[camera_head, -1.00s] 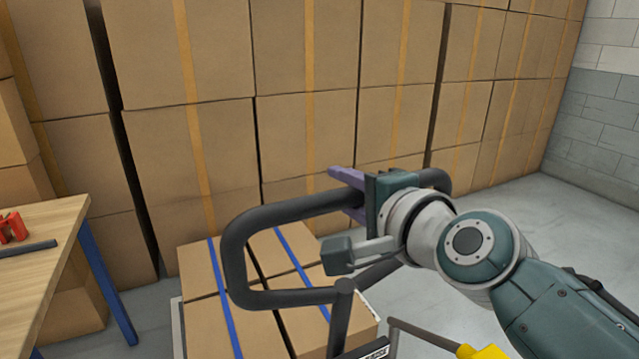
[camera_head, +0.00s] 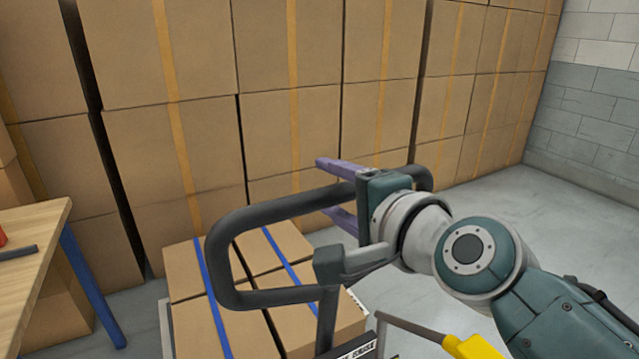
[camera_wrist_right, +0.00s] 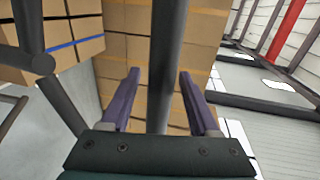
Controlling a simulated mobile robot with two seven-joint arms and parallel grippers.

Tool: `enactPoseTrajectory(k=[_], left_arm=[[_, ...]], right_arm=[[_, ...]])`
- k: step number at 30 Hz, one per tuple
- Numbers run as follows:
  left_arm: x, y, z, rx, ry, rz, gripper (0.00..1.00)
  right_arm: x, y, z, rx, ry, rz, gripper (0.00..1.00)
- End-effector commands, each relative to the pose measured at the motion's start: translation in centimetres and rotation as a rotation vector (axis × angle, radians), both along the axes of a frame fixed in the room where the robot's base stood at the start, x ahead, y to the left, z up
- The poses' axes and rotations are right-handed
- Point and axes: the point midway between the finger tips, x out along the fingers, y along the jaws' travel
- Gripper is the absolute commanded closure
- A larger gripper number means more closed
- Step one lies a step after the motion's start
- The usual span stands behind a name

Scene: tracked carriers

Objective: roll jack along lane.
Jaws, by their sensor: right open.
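The jack's dark looped handle (camera_head: 270,209) stands in front of me in the head view, its post running down to the bottom edge. Cartons with blue straps (camera_head: 183,268) ride low in front of it; the jack's lower body is hidden. My right gripper (camera_head: 330,190) reaches over the handle's right side, its purple fingers pointing to the wall of boxes. In the right wrist view, its two fingers (camera_wrist_right: 158,98) are apart, with a dark handle bar (camera_wrist_right: 165,65) between them. Whether they touch the bar I cannot tell. My left gripper is not in view.
Tall stacked cartons with orange straps (camera_head: 205,110) line the far side. A wooden table with blue legs (camera_head: 30,260) is at the left. Bare grey floor (camera_head: 480,210) lies at the right, up to a grey block wall (camera_head: 590,110). A yellow grip (camera_head: 475,347) shows at the bottom.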

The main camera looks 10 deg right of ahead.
Motion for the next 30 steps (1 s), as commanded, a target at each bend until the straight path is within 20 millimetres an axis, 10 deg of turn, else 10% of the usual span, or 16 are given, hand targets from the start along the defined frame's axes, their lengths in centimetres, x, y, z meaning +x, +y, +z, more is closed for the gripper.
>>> enactPoseTrajectory(k=[12, 30], left_arm=[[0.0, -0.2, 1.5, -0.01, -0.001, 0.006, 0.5], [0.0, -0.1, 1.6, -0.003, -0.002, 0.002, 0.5]], right_arm=[[-6.5, -2.4, 1.4, 0.001, 0.0, -0.001, 0.38], [-9.1, -2.2, 0.6, -0.124, 0.024, 0.068, 0.38]])
